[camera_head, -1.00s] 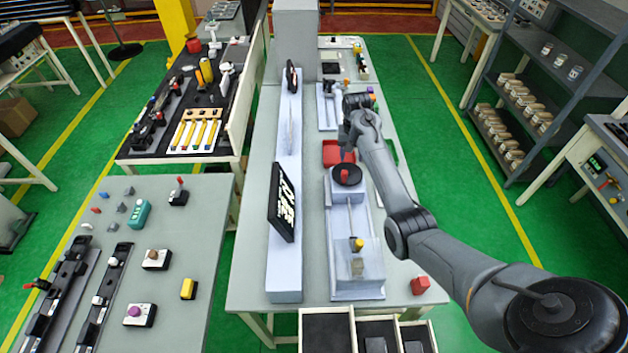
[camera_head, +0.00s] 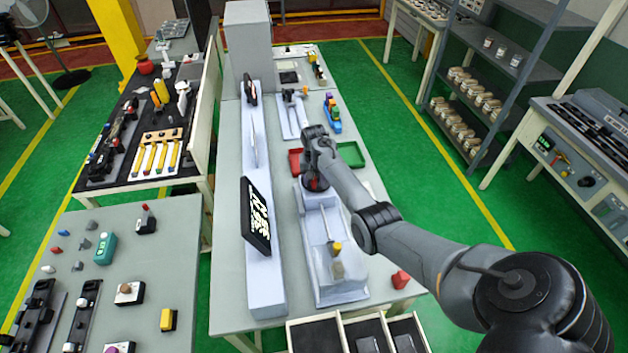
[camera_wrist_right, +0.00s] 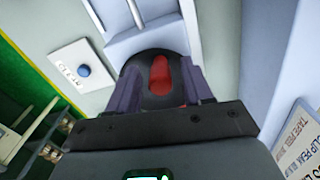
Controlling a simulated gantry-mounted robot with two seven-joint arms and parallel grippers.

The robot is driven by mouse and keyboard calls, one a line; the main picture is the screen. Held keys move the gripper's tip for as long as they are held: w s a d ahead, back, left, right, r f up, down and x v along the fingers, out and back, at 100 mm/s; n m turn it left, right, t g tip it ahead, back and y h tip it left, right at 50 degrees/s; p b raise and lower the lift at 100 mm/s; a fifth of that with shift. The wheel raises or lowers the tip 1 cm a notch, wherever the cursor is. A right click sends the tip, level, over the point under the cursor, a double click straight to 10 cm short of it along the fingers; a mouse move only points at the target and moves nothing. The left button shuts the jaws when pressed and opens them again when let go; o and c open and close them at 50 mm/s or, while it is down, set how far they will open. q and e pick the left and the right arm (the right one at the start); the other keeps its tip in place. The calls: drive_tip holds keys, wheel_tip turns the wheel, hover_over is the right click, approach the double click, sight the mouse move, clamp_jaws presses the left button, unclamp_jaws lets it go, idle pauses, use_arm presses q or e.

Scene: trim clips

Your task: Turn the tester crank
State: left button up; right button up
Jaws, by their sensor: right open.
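The tester (camera_head: 304,235) is a pale long unit on the middle bench, with a rod, a yellow knob and a clear cover at its near end. Its crank, a black round hub with a red handle, is at its far end, mostly hidden by my right gripper (camera_head: 316,182) in the head view. In the right wrist view, the red handle (camera_wrist_right: 160,76) stands between the two fingers of my right gripper (camera_wrist_right: 160,92). The fingers are open, one on each side of the hub; contact cannot be told. My left gripper is not in view.
A black sign panel (camera_head: 256,217) stands on a raised pale rail left of the tester. A red tray (camera_head: 295,160) and a green tray (camera_head: 352,155) lie beyond it. Open drawers (camera_head: 357,335) are at the front.

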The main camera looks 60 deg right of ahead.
drive_tip(key=shift+f, duration=0.2)
clamp_jaws()
drive_tip(key=shift+w+r+m, duration=0.1)
drive_tip(key=shift+w+m, duration=0.15)
drive_tip(key=shift+m, duration=0.25)
drive_tip(key=shift+w+a+m, duration=0.1)
drive_tip(key=shift+w+m, duration=0.2)
drive_tip(key=shift+m, duration=0.5)
unclamp_jaws()
